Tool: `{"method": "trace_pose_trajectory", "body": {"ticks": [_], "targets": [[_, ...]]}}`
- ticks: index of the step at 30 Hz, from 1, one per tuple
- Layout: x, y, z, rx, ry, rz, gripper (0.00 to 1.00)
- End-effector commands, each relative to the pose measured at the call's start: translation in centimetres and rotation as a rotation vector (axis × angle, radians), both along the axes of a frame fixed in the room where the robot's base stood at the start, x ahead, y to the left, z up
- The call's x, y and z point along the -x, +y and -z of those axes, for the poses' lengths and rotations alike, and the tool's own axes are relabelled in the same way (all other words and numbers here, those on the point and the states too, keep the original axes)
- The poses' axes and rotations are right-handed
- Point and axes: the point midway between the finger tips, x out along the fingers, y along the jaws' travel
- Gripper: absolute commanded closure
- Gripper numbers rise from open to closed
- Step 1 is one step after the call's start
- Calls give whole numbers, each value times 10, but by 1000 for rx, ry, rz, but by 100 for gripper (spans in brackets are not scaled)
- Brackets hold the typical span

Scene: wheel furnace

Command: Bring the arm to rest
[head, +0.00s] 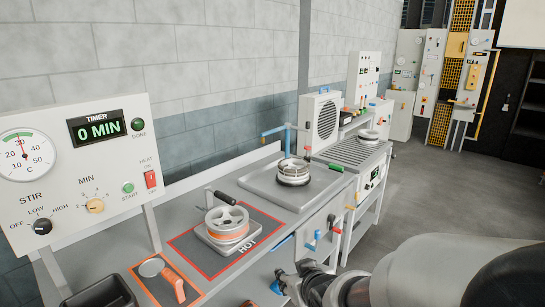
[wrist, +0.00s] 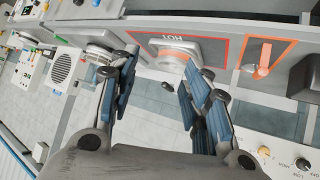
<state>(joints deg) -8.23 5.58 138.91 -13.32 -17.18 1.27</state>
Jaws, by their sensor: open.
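My gripper (head: 285,282) is at the bottom of the head view, in front of the bench's near edge. The wrist view shows its blue-padded fingers (wrist: 160,90) spread wide apart with nothing between them. A silver wheel with an orange band (head: 228,222) sits on a plate inside the red-outlined HOT area (head: 190,243). The wheel shows partly in the wrist view (wrist: 172,58), beyond the fingers and apart from them. My arm fills the lower right of the head view.
The control panel (head: 80,165) reads 0 MIN. Another wheel (head: 293,172) stands on a grey tray (head: 255,181). Coloured valve handles (head: 313,240) stick out from the bench front. Open floor (head: 440,195) lies right.

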Motion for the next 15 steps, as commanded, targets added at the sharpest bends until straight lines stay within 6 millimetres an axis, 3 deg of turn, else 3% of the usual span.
{"method": "trace_pose_trajectory", "body": {"ticks": [1,6,10,15], "targets": [[15,-16,-18,11,26,45,56],[85,-60,-47,29,177,182,56],[150,-80,-61,15,296,264,56],[225,-88,-67,-14,428,324,56]]}}
